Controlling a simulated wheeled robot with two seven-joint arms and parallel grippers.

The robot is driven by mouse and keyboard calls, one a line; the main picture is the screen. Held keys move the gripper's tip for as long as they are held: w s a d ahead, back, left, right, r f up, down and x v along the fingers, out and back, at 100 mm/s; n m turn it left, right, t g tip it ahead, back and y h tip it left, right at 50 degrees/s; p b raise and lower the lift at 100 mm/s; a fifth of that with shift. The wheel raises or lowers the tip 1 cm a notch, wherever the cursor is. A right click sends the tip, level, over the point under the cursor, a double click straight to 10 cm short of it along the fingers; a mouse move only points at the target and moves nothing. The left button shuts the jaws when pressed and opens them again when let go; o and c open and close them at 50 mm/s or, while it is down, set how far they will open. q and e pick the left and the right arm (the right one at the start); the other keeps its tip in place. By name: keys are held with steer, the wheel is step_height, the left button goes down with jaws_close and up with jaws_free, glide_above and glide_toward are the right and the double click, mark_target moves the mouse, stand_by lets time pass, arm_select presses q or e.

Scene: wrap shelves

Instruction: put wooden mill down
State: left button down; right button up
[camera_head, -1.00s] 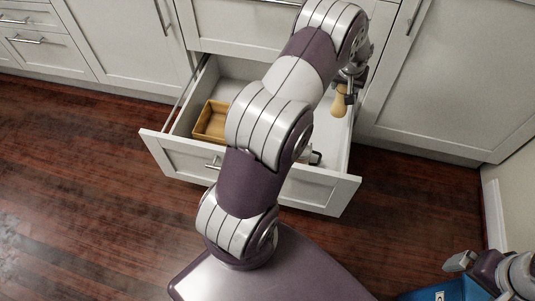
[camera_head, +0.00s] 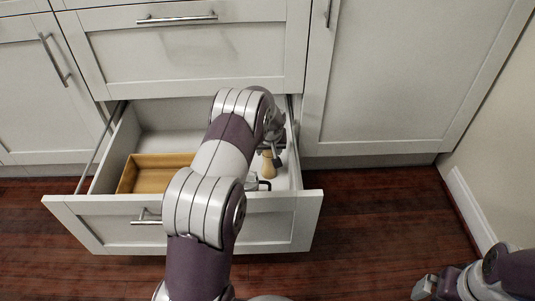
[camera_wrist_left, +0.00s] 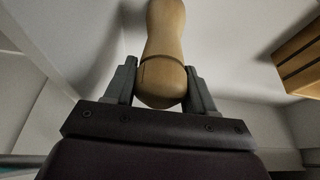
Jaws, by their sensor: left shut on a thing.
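The wooden mill (camera_head: 268,166) is a light-brown, rounded piece held at the right side of the open drawer (camera_head: 87,224). My left gripper (camera_head: 271,153) is shut on it, and the mill hangs below the fingers. In the left wrist view the mill (camera_wrist_left: 164,45) sits between the two dark fingers of the left gripper (camera_wrist_left: 161,88), its rounded end towards the palm. Whether the mill touches the drawer floor I cannot tell. My right gripper (camera_head: 423,288) is at the bottom right, away from the drawer; its jaws are unclear.
A wooden box (camera_head: 150,176) stands in the left part of the drawer; it also shows in the left wrist view (camera_wrist_left: 302,58). A small item with a dark handle (camera_head: 264,185) lies near the drawer front, partly hidden by my arm. Closed cabinet doors (camera_head: 400,80) stand behind.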

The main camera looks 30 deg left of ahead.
arm_select(q)
steer(key=shift+c, duration=1.8)
jaws_free()
steer(key=p+v, duration=0.6)
steer(key=v, duration=0.6)
steer(key=shift+r, duration=0.15)
